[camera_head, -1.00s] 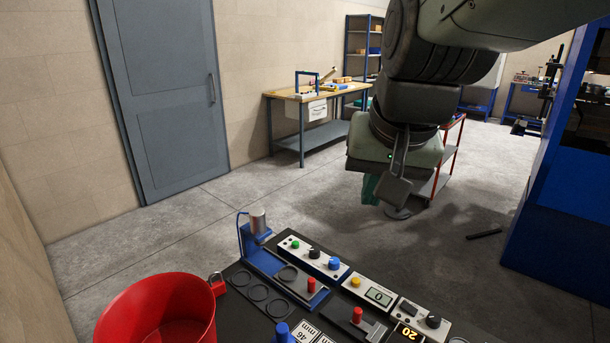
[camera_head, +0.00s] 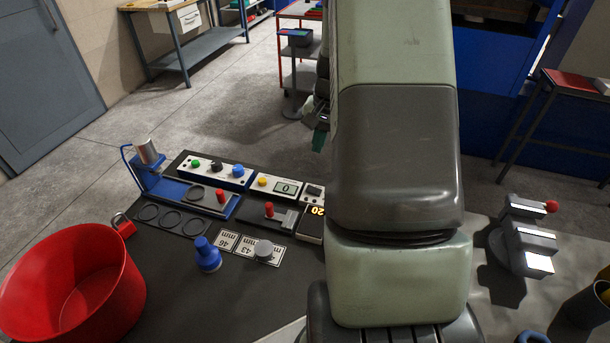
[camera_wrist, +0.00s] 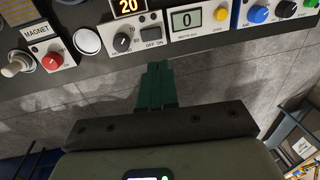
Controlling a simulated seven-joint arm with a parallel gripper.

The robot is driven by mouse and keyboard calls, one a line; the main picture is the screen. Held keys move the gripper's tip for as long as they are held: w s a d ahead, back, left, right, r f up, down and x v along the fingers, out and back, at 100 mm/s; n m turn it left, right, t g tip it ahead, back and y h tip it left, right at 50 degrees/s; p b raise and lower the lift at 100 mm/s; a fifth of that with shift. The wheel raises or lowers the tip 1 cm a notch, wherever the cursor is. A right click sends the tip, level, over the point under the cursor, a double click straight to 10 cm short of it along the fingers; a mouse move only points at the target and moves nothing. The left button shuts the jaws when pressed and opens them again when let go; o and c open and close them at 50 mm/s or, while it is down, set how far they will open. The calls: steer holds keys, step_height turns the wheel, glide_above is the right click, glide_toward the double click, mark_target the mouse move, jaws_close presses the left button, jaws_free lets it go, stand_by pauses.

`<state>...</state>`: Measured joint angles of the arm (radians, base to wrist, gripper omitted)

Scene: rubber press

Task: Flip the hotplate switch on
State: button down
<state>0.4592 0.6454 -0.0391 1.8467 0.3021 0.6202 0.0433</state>
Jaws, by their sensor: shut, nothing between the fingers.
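The hotplate control panel shows in the wrist view, with a black dial and a small dark switch (camera_wrist: 152,34) marked OFF and ON. I cannot tell which way the switch is set. A display reading 20 (camera_wrist: 128,6) sits above the dial. My gripper (camera_wrist: 156,68) has green fingers, shut and empty. Its tips point at the panel, just below the switch in the wrist view and apart from it as far as I can see. In the head view the hotplate panel (camera_head: 313,191) is partly hidden by my arm, and my gripper (camera_head: 320,138) is only partly seen.
Beside the panel are a meter reading 0 (camera_wrist: 187,20) and a button box (camera_wrist: 272,10). On the other side is a box labelled MAGNET (camera_wrist: 46,45). A blue press stand (camera_head: 165,185), blue-handled piece (camera_head: 207,254) and red bucket (camera_head: 75,290) stand on the dark bench.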

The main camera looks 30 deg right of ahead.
mark_target(310, 189)
steer(key=shift+d+f, duration=0.2)
steer(key=shift+f, duration=0.1)
steer(key=f, duration=0.4)
steer(key=w+a+f, duration=0.1)
steer(key=f, duration=0.9)
steer(key=shift+w+a, duration=0.3)
steer(key=shift+a, duration=0.1)
steer(key=shift+a+f+g, duration=0.1)
steer(key=shift+f+g, duration=0.1)
steer(key=shift+g, duration=0.1)
steer(key=shift+s+d, duration=0.1)
steer(key=shift+d, duration=0.1)
